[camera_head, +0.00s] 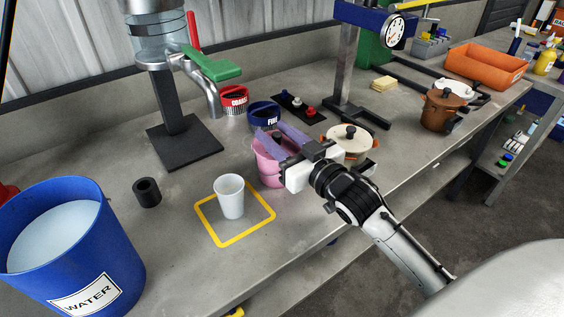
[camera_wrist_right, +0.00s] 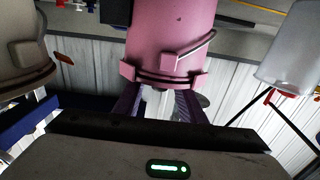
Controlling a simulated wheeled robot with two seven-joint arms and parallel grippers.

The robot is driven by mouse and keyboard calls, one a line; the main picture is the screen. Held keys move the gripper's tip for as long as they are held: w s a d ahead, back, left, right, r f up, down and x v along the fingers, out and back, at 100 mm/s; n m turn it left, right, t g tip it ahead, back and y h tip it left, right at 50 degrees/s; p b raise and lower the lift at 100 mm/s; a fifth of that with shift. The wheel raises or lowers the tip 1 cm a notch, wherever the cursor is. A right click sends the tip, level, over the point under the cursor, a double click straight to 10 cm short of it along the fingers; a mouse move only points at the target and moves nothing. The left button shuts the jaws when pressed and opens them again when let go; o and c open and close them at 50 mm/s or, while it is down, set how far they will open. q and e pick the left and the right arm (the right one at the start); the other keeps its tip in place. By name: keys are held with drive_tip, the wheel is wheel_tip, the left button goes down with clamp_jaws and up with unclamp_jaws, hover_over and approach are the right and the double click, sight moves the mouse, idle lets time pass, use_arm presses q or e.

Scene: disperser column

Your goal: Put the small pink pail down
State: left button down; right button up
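The small pink pail (camera_head: 267,171) is upright at the middle of the bench, behind the yellow square outline (camera_head: 246,240). In the right wrist view the pail (camera_wrist_right: 172,35) appears upside down, with its rim band and lugs close to my fingers. My right gripper (camera_head: 274,131) reaches in from the right, its two purple fingers apart over the top of the pail. The near rim hides the fingertips, so whether they grip it is unclear. I cannot tell whether the pail's base touches the bench. My left gripper is not in view.
A white cup (camera_head: 229,197) stands inside the yellow outline. A lidded beige pot (camera_head: 349,143) stands right of the pail, with red (camera_head: 235,101) and blue (camera_head: 264,116) containers behind.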

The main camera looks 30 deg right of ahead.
clamp_jaws()
idle(1.1)
drive_tip(key=shift+r, duration=0.15)
